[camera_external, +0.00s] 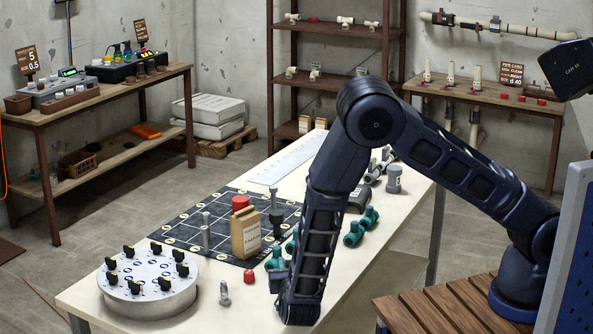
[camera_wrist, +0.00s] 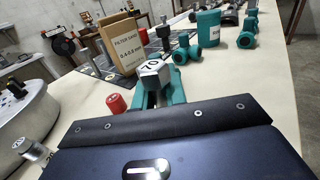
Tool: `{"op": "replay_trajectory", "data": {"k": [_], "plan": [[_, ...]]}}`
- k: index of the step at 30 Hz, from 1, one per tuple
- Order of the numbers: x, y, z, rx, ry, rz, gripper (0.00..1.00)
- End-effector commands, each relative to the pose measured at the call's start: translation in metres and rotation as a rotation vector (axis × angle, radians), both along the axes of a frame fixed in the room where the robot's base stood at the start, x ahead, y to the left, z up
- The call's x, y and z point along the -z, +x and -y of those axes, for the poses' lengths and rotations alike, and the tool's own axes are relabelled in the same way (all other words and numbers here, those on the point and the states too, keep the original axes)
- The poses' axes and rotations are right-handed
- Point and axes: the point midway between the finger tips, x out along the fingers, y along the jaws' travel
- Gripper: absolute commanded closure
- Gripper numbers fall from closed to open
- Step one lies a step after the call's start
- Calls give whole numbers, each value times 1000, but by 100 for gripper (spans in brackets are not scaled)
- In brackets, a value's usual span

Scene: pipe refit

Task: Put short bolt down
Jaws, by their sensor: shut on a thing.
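The short bolt (camera_wrist: 153,74) is in my gripper (camera_wrist: 163,88). Its silver hex head, marked 70, faces the wrist camera between the teal fingers. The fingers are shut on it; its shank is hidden. In the external view my forearm reaches down over the front part of the table, and the bolt cannot be made out behind it. Whether the bolt touches the table cannot be told.
The white table (camera_external: 215,320) holds a round dial plate (camera_external: 150,287), a standing bolt (camera_external: 224,293), a red cap (camera_external: 249,276), a filter sand box (camera_external: 245,233) and a dark grid mat (camera_external: 180,227). Teal fittings (camera_external: 354,234) stand behind my arm. Bare table surrounds the cap.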

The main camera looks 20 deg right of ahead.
Motion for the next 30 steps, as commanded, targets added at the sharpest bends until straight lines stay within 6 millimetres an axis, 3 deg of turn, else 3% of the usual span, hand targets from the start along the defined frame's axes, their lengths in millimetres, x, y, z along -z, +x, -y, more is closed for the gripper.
{"op": "replay_trajectory", "data": {"k": [4, 17, 18, 21, 30], "plan": [[15, 0, 0, 0, 0, 0, 100], [19, 0, 0, 0, 1, 0, 100], [20, 0, 0, 0, 1, 0, 85], [20, 0, 0, 0, 1, 0, 65], [19, 0, 0, -1, 1, 0, 65]]}}
